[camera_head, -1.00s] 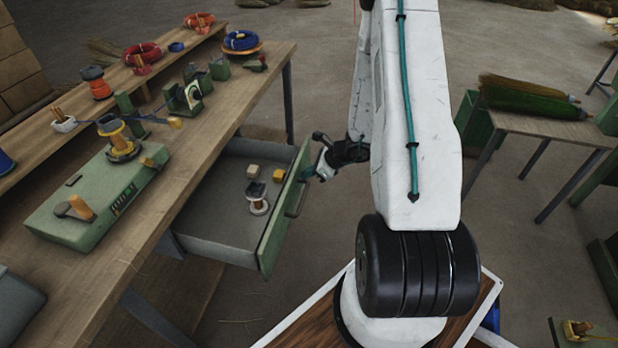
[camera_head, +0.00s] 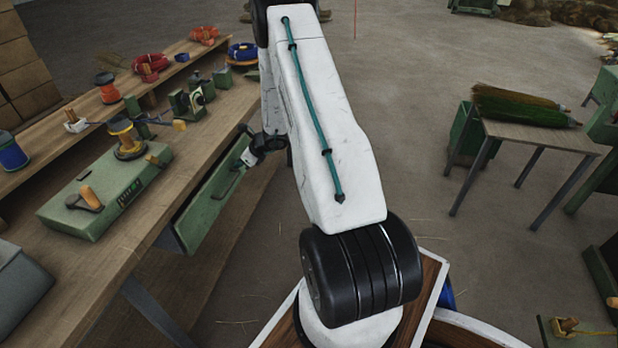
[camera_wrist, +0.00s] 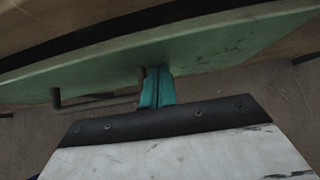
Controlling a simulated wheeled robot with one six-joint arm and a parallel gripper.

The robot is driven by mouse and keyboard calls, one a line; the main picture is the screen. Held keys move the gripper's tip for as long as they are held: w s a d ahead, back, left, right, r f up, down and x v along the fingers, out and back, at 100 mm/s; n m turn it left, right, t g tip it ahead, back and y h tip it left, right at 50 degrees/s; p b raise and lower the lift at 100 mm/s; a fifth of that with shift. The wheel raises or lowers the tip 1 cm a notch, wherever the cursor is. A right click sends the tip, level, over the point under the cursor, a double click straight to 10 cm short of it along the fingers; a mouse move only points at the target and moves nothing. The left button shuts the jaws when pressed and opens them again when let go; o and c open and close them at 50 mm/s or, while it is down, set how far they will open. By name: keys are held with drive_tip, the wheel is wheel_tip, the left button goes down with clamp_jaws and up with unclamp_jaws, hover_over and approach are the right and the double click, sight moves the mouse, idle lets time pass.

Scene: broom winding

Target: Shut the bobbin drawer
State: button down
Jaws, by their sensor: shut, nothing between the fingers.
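The bobbin drawer (camera_head: 211,204) shows as a green front with a dark bar handle under the bench top in the head view. Only a narrow dark gap shows behind its top edge, and its inside is hidden. In the wrist view the green drawer front (camera_wrist: 215,50) runs across the picture, with a dark strip between it and the bench edge. The handle (camera_wrist: 98,103) is at the left. My gripper (camera_wrist: 157,84) has its teal fingers shut and empty, with the tips at the drawer front beside the handle's right end. Whether they touch is hard to tell.
The wooden bench (camera_head: 120,245) carries a green winding device (camera_head: 100,200), spools and coils. A small table (camera_head: 540,125) with a green broom bundle stands at the right.

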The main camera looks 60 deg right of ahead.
drive_tip(key=shift+w+a+r, duration=0.1)
drive_tip(key=shift+w+a, duration=0.2)
drive_tip(key=shift+w, duration=0.6)
drive_tip(key=shift+w+a+r, duration=0.1)
drive_tip(key=shift+w, duration=0.05)
